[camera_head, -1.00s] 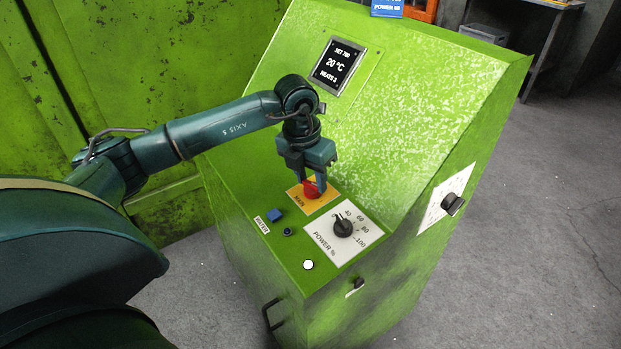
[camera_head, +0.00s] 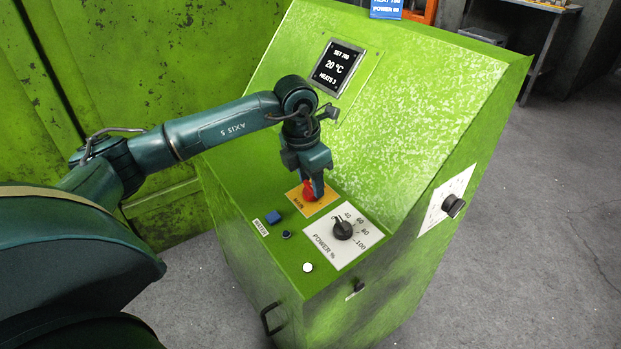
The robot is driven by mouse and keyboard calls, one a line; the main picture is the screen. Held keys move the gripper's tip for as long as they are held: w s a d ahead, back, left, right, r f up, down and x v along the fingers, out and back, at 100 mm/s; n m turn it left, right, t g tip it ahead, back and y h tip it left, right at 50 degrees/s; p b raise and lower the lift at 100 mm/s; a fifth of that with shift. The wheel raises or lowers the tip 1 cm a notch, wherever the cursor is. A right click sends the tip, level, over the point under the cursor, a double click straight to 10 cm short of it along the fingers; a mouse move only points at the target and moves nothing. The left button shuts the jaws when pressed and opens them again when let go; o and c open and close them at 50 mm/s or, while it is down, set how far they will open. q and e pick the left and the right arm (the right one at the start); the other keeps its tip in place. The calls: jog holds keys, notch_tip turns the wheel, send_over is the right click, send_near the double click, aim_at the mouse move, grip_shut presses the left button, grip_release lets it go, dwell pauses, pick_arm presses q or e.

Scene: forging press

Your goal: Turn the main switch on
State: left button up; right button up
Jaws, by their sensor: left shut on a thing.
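The main switch (camera_head: 309,189) is a red knob on a yellow plate (camera_head: 322,203) marked MAIN, on the sloped top of the green console (camera_head: 290,248). My left gripper (camera_head: 312,187) points down from above and is shut on the red knob. Its fingers hide part of the knob, and the knob's exact angle is hard to see. My right gripper does not show.
Beside the switch are a black power dial (camera_head: 343,229) on a white plate, a blue button (camera_head: 273,217), a small black button (camera_head: 287,235) and a white button (camera_head: 308,267). The lit display (camera_head: 337,67) reads 20 °C. A black side knob (camera_head: 454,205) sits on the right face.

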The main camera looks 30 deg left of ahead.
aim_at(302, 202)
pick_arm(q)
jog(key=o, duration=0.9)
jog(key=shift+c, duration=0.2)
jog(key=shift+o, duration=0.7)
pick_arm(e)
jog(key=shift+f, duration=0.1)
pick_arm(q)
jog(key=shift+r, duration=0.1)
notch_tip(302, 202, up, 13)
jog(key=s+p, duration=0.1)
jog(key=s, duration=0.1)
jog(key=shift+a, duration=0.4)
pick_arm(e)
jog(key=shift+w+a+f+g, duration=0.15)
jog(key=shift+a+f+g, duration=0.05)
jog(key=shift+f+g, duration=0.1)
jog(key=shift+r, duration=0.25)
